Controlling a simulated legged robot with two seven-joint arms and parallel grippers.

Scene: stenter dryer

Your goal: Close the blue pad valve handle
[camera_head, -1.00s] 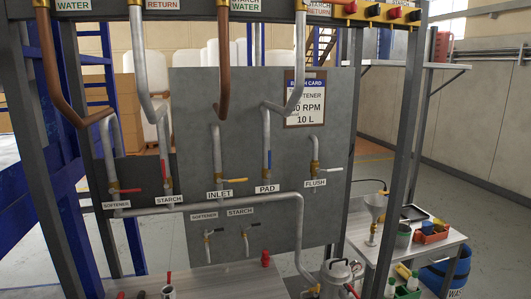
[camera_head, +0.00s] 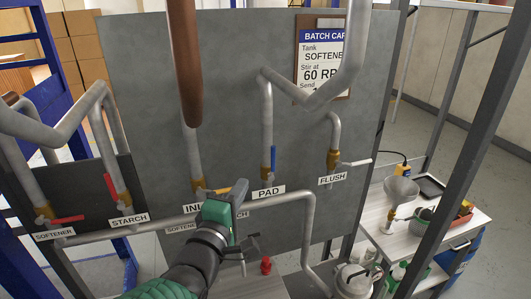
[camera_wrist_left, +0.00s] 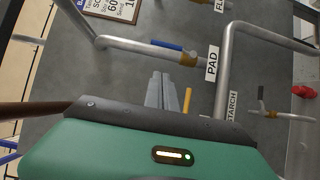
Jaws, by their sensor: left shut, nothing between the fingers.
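The blue pad valve handle (camera_head: 273,160) stands upright along its pipe, above the PAD label (camera_head: 268,191), in the head view. It also shows in the left wrist view (camera_wrist_left: 167,45), lying along the pipe there. My left gripper (camera_head: 224,207) is in front of the panel, below and left of the blue handle and apart from it. My right gripper is not in view.
The yellow inlet handle (camera_head: 220,190) is close behind my left gripper. A grey horizontal pipe (camera_head: 290,197) passes below the PAD label. The white flush handle (camera_head: 357,163) sticks out at right. A side table (camera_head: 400,240) holds a funnel and containers.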

